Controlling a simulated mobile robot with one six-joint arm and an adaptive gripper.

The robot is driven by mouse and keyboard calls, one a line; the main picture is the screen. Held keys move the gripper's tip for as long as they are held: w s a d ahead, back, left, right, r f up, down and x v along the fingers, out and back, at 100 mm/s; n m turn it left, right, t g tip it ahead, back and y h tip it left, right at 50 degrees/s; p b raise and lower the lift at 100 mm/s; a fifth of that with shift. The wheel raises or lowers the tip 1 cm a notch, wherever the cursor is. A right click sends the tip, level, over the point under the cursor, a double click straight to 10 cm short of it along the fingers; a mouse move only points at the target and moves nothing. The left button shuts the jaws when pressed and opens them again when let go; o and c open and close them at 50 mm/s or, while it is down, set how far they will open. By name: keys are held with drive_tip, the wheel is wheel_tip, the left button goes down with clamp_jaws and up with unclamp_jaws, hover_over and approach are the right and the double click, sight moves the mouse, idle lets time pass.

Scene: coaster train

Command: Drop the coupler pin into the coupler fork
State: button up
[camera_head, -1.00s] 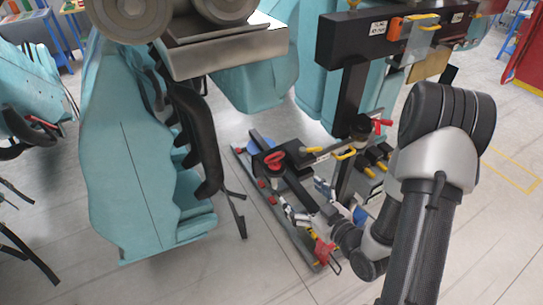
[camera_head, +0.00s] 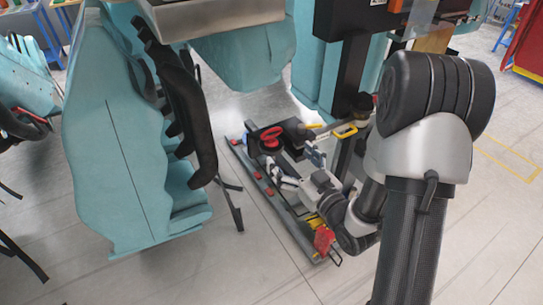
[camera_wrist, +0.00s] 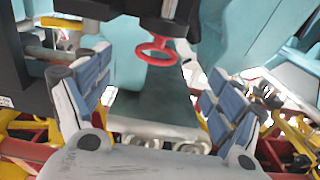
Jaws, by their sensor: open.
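A red ring handle, which looks like the top of the coupler pin (camera_head: 265,138), stands at a dark block left of the black post in the head view. In the wrist view the red ring (camera_wrist: 157,52) shows at the upper middle, beyond my fingertips, below a dark round part. My gripper (camera_head: 298,167) is open and empty, near the ring on its lower right side. In the wrist view its blue-padded fingers (camera_wrist: 155,97) are spread wide, with the ring ahead of the gap and apart from both. The pin's shaft is hidden. I cannot clearly make out the coupler fork.
A teal car with black restraints (camera_head: 125,160) stands on the left. A black post (camera_head: 352,85) rises close to the right of my gripper, with a yellow handle (camera_head: 345,131) on it. A dark rail with red blocks (camera_head: 262,185) lies along the floor. Bare floor lies in front.

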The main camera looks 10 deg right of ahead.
sight(273, 135)
drive_tip(key=b+x, duration=0.1)
drive_tip(key=x, duration=0.3)
drive_tip(key=shift+w+a, duration=0.2)
drive_tip(key=shift+w, duration=0.1)
drive_tip(key=shift+d+r+b+x, duration=0.1)
drive_tip(key=shift+b+x, duration=0.1)
drive_tip(key=shift+x, duration=1.3)
drive_tip(key=shift+d+r+b+x, duration=0.1)
drive_tip(key=shift+d+b+x, duration=0.1)
drive_tip(key=shift+x, duration=1.25)
drive_tip(key=shift+c, duration=0.2)
drive_tip(key=c, duration=1.4)
drive_tip(key=shift+r, duration=0.15)
